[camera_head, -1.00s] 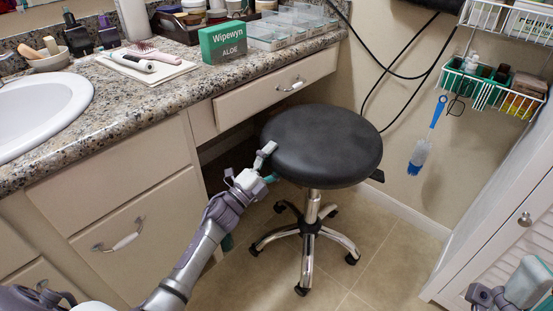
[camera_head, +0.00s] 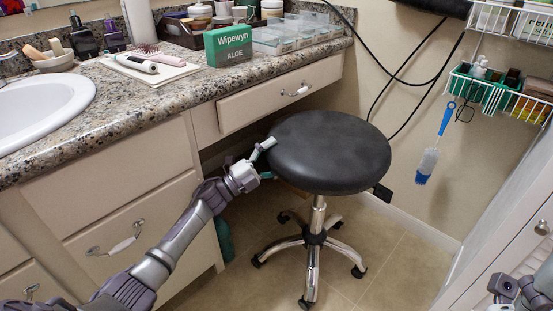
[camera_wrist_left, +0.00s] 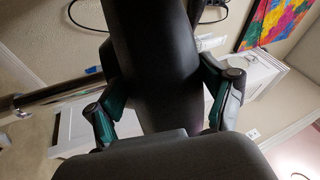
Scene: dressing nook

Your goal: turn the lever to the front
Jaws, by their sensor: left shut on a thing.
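The round black stool seat (camera_head: 329,152) stands in front of the vanity in the head view. A small black lever (camera_head: 382,191) sticks out from under its right side, toward the wall. My left gripper (camera_head: 264,158) is at the left rim of the seat, one finger above and one below, shut on the rim. In the left wrist view, the two fingers flank a thick dark piece (camera_wrist_left: 160,70), which looks like the seat's edge. The lever cannot be made out there. Only part of my right arm shows at the lower right, with no clear fingers.
The vanity drawer (camera_head: 265,100) and cabinet front (camera_head: 110,180) are close behind and left of the stool. Black cables (camera_head: 405,77) and a blue brush (camera_head: 430,150) hang on the wall. The tiled floor (camera_head: 405,265) in front is clear.

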